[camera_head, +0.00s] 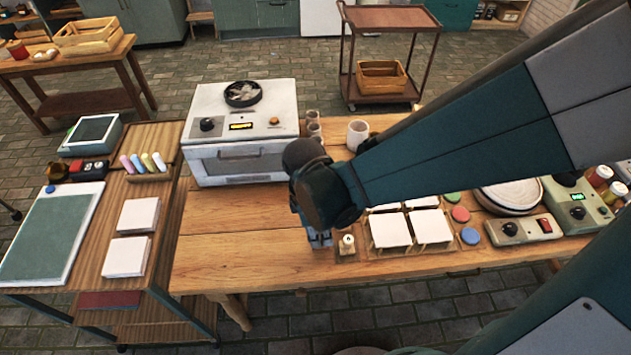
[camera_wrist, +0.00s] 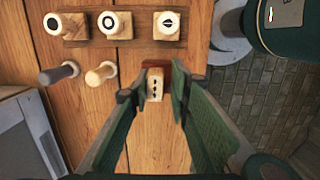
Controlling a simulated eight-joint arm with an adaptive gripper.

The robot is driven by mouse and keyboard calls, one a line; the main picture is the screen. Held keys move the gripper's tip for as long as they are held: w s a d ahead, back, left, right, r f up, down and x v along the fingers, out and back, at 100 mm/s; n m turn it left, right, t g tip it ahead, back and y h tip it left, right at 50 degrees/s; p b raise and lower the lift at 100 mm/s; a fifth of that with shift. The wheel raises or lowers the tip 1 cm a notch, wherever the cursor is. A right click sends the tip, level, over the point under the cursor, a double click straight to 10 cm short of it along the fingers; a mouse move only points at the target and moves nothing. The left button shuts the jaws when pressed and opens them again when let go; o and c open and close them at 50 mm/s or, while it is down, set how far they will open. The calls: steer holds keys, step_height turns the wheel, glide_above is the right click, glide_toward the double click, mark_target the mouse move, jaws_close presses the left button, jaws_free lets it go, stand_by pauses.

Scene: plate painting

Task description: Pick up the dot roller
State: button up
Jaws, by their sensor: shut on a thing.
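The dot roller (camera_wrist: 155,88) is a small pale block with a column of dark dots, in the middle of the wrist view. My gripper (camera_wrist: 154,80) has its fingers on either side of the dot roller and is shut on it. A reddish-brown piece shows just behind the roller. In the head view my gripper (camera_head: 319,239) is low over the front of the wooden table (camera_head: 235,262). The dot roller cannot be made out there. Whether it touches the table is unclear.
A dark-handled tool (camera_wrist: 58,73) and a pale-handled tool (camera_wrist: 100,74) are left of my gripper. White tiles (camera_head: 390,230) lie right of it. An oven (camera_head: 240,130) stands behind.

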steer(key=shift+r+p, duration=0.95)
steer(key=shift+r, duration=2.7)
steer(key=shift+w, duration=0.1)
